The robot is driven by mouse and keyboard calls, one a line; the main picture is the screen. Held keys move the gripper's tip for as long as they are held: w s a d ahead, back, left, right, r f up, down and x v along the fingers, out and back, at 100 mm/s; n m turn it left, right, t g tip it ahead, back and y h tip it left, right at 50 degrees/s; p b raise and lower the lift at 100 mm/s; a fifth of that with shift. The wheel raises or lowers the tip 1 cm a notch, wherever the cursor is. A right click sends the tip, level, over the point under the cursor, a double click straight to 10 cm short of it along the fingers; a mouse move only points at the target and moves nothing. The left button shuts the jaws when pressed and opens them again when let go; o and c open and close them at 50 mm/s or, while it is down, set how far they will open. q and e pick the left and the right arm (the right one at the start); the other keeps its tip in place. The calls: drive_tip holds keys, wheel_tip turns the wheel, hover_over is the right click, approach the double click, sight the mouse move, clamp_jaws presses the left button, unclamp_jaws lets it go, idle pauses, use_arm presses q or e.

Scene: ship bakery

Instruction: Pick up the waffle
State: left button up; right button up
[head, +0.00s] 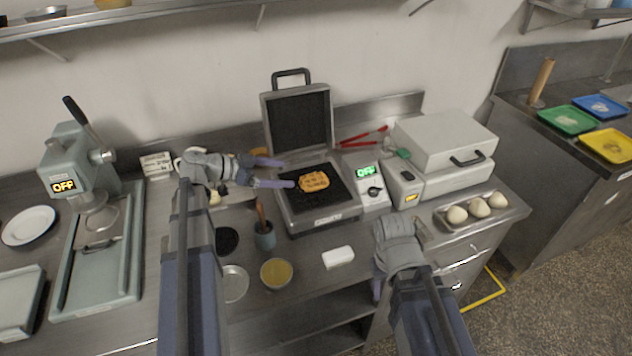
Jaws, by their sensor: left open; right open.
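The waffle (314,182) is golden brown and lies on the dark lower plate of the open waffle iron (325,219). The iron's lid (298,121) stands upright behind it. My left gripper (289,173) is open, with its fingers pointing right toward the iron. Its nearer fingertip is close to the waffle's left edge; I cannot tell whether they touch. My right gripper (376,283) is at the counter's front edge, apart from the waffle and mostly hidden by its own wrist.
A control box (372,194) reading OFF and a closed grey appliance (447,180) stand right of the iron. Red tongs (362,137) lie behind. A utensil cup (265,236), a yellow bowl (276,273) and a white block (338,257) are in front. An egg tray (449,222) sits at right.

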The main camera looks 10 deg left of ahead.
sight(308, 180)
use_arm(q)
drive_tip(key=shift+w+f+b, duration=0.2)
drive_tip(key=shift+f+b, duration=0.15)
drive_tip(key=shift+f, duration=0.15)
drive_tip(key=shift+w+f+b, duration=0.15)
drive_tip(key=shift+f+b, duration=0.2)
drive_tip(key=shift+f, duration=0.15)
drive_tip(key=shift+w+f, duration=0.1)
drive_tip(key=shift+w, duration=0.1)
drive_tip(key=shift+b+x, duration=0.55)
drive_tip(key=shift+x, duration=0.75)
drive_tip(key=shift+d+f, duration=0.2)
drive_tip(key=shift+d, duration=0.05)
drive_tip(key=b+x, duration=0.2)
drive_tip(key=x, duration=0.2)
drive_tip(key=shift+d+f, duration=0.25)
drive_tip(key=shift+r, duration=0.1)
drive_tip(key=c, duration=1.2)
use_arm(e)
drive_tip(key=f, duration=0.3)
drive_tip(key=w+f, duration=0.1)
drive_tip(key=f, duration=0.1)
drive_tip(key=shift+f, duration=0.25)
use_arm(q)
drive_tip(key=shift+r, duration=0.1)
use_arm(e)
drive_tip(key=shift+r, duration=0.15)
